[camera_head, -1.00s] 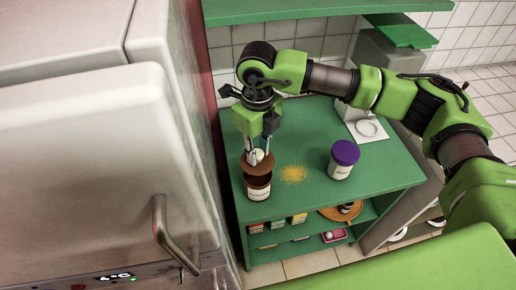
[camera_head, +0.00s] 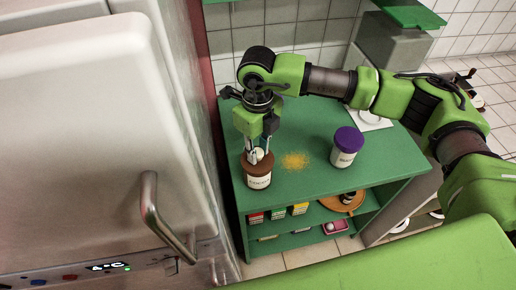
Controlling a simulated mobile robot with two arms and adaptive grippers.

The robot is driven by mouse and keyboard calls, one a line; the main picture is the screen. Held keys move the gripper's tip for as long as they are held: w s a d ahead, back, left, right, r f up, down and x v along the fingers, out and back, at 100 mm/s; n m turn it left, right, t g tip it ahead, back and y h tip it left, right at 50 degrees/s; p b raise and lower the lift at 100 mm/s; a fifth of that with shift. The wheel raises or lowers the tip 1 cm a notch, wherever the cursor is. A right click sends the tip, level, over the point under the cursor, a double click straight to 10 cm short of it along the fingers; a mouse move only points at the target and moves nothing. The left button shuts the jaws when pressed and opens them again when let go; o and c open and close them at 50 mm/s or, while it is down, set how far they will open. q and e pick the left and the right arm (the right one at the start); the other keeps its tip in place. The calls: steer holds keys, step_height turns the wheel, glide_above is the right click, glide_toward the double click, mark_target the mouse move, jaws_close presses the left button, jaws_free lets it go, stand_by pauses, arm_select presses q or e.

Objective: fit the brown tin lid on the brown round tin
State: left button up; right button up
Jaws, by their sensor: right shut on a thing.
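The brown round tin (camera_head: 258,182) with a pale label stands upright at the left of the green shelf top. The brown tin lid (camera_head: 265,168) lies over its mouth, with no gap that I can make out. My right gripper (camera_head: 258,155) points down from above and is shut on the lid at its pale knob. The fingers partly hide the knob and the back of the lid. Whether the lid is fully seated cannot be told from here. My left gripper is not in view.
A jar with a purple lid (camera_head: 347,142) stands to the right. Yellow crumbs (camera_head: 296,160) lie between it and the tin. Small boxes (camera_head: 279,214) and an orange-brown plate (camera_head: 337,206) are on the shelf below. A large pale appliance (camera_head: 80,130) fills the left.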

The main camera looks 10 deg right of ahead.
steer(key=shift+f+b, duration=0.3)
steer(key=shift+b, duration=0.3)
stand_by(1.1)
steer(key=o, duration=1.2)
step_height(320, 180, up, 12)
steer(key=shift+s+f, duration=0.1)
